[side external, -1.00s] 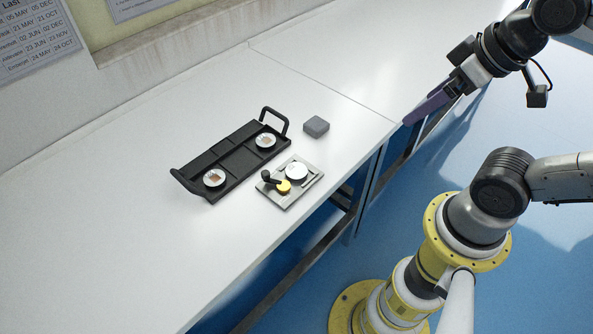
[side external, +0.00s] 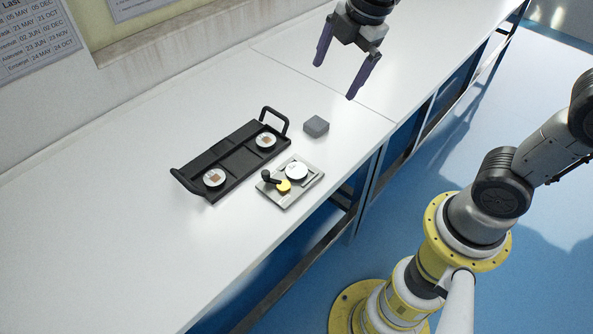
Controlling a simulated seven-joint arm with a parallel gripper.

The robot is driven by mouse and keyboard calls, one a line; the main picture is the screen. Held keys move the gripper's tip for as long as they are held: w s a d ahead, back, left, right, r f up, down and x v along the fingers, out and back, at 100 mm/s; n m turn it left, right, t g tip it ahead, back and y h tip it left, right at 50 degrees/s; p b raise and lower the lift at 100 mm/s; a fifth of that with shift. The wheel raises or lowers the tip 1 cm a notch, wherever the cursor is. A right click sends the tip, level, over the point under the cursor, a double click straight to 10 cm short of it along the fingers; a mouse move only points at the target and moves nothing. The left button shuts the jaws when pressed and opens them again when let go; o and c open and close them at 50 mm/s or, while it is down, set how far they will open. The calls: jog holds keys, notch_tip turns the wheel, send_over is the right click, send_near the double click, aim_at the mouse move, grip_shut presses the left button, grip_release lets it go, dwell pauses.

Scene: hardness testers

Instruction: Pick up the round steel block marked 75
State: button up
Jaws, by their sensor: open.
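Two round steel blocks lie in the black tray (side external: 238,161): one block (side external: 265,140) at its far right end, one block (side external: 215,178) near its left end. Each has a brownish patch on top. A third round, whitish disc (side external: 296,171) sits on the grey plate in front of the tray. The markings are too small to read, so I cannot tell which is marked 75. My gripper (side external: 335,76) is open and empty, with purple fingers pointing down. It is above the table, up and to the right of the tray, apart from all the blocks.
The grey plate (side external: 283,197) also carries a yellow knob (side external: 284,186) with a black handle. A small grey box (side external: 316,126) stands right of the tray. Raised handles stand at both tray ends. The white table (side external: 120,240) is clear at the left and front.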

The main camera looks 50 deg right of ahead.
jog(key=w+a+f+n+g, duration=0.25)
jog(key=w+f, duration=0.25)
jog(key=f, duration=0.4)
send_over(297, 170)
jog(key=shift+n+g, duration=0.25)
jog(key=shift+g, duration=0.2)
jog(key=f, duration=1.1)
jog(key=shift+s+d+f, duration=0.2)
jog(key=shift+f, duration=0.1)
jog(key=shift+w+a+f, duration=0.1)
jog(key=shift+w+f, duration=0.05)
jog(key=shift+f, duration=1.3)
jog(key=shift+w+a+f, duration=0.1)
jog(key=shift+f, duration=1.35)
jog(key=shift+f, duration=0.1)
grip_shut()
